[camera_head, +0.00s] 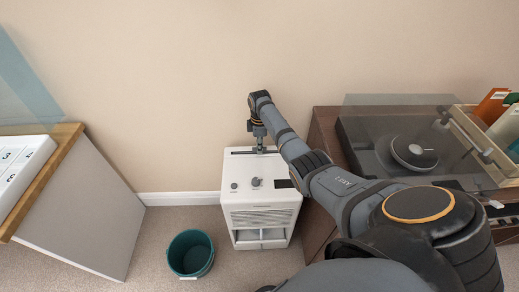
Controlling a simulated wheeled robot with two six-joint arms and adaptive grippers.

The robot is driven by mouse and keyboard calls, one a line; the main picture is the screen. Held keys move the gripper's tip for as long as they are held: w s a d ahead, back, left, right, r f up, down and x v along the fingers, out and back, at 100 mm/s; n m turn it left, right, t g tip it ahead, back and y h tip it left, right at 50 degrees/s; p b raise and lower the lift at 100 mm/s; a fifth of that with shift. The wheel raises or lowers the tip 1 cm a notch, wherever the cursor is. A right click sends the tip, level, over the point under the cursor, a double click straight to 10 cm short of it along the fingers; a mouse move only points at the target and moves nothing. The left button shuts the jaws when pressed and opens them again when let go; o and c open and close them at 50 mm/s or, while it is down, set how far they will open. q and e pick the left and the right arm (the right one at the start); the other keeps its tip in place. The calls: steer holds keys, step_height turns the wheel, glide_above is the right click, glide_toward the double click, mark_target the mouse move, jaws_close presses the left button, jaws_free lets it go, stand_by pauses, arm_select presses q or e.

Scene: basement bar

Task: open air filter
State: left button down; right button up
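The air filter (261,218) is a white box unit standing on the carpet against the wall. Its top has a dark slot along the back, two round knobs and a small dark panel. Its front has a grille with an open-looking recess below. My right arm reaches over it from the lower right. My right gripper (259,148) points down at the slot at the back of the top. The fingertips are small and seem to be at the slot; whether they touch it or hold anything cannot be told. My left gripper is not in view.
A teal bin (190,253) stands on the carpet left of the filter. A wooden-topped counter (92,205) is at the left. A brown cabinet (325,138) with a turntable (414,152) and a crate of records (487,140) stands close on the right. Carpet is free between counter and bin.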

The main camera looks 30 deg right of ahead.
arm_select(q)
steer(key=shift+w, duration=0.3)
arm_select(e)
steer(key=shift+f, duration=0.55)
steer(key=shift+c, duration=0.4)
jaws_close()
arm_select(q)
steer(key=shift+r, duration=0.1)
arm_select(e)
steer(key=shift+r, duration=0.1)
